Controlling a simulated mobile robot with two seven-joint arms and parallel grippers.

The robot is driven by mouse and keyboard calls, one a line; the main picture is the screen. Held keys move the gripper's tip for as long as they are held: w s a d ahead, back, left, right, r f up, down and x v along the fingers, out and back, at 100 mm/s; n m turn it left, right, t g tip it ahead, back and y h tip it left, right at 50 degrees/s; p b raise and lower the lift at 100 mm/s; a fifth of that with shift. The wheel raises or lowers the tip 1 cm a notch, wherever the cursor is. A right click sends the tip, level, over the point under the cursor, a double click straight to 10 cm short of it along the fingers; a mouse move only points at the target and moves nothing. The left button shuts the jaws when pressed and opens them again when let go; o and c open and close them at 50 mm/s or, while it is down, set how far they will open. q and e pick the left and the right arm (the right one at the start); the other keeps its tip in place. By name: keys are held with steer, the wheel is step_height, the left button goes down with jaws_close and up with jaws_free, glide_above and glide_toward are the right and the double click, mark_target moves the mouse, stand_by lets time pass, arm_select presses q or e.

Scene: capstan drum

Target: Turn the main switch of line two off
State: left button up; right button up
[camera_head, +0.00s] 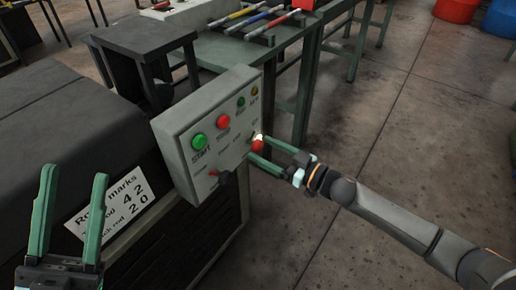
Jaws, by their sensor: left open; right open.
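A grey control box (180,155) is in the middle of the head view. It has a green button marked START (198,141), a red button (223,121) and two small lamps above. A red rotary switch (258,147) is at its right edge, with a bright spot above it. A second red switch (221,178) is at its lower edge. The small labels are too blurred to tell which switch is line two. My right gripper (257,148) is open, its fingertips either side of the right switch; contact cannot be told. My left gripper (74,176) is open and empty, left of the box.
A dark machine housing (60,130) with a white sign of rod marks (112,208) lies left of and behind the box. A green bench (225,50) with several coloured tools stands behind. Red (456,10) and blue (500,18) drums stand far right. The floor at right is clear.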

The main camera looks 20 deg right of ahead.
steer(key=shift+x, duration=1.3)
steer(key=shift+s, duration=0.1)
jaws_close()
